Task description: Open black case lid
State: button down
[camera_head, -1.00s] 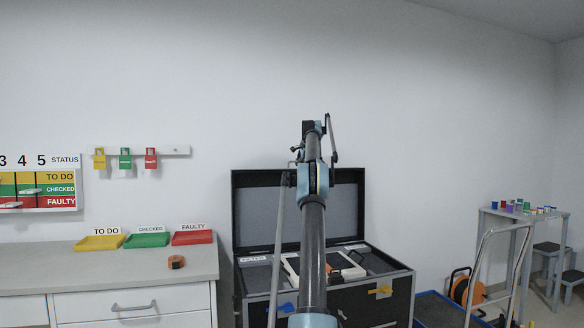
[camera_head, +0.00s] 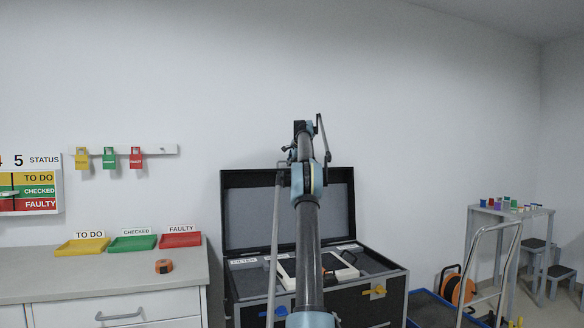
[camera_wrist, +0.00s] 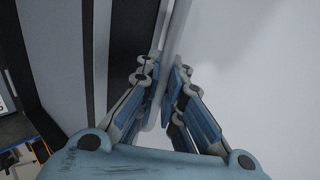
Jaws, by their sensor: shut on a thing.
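The black case (camera_head: 330,305) stands on the right of the counter, its lid (camera_head: 231,215) raised upright at the back, against or close to the wall. The lid's grey lining (camera_head: 262,220) faces me. My arm reaches up in front of the case and hides its middle. In the wrist view, my gripper (camera_wrist: 165,95) is shut on a thin light grey bar (camera_wrist: 177,35). The lid's black rim and grey lining (camera_wrist: 60,60) are just left of the fingers. I cannot tell whether the bar belongs to the lid.
A white-framed filter (camera_head: 345,273) lies in the case. Yellow (camera_head: 377,291) and blue (camera_head: 279,311) latches show on its front. The counter (camera_head: 30,275) at left holds coloured trays and an orange tape roll (camera_head: 164,266). A trolley (camera_head: 430,310) stands to the right.

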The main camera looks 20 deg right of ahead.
jog(key=c, duration=1.7)
grip_release()
jog(key=shift+a+r, duration=0.15)
jog(key=shift+a, duration=0.25)
jog(key=shift+a, duration=0.1)
jog(key=shift+s, duration=0.1)
jog(key=shift+v, duration=3.85)
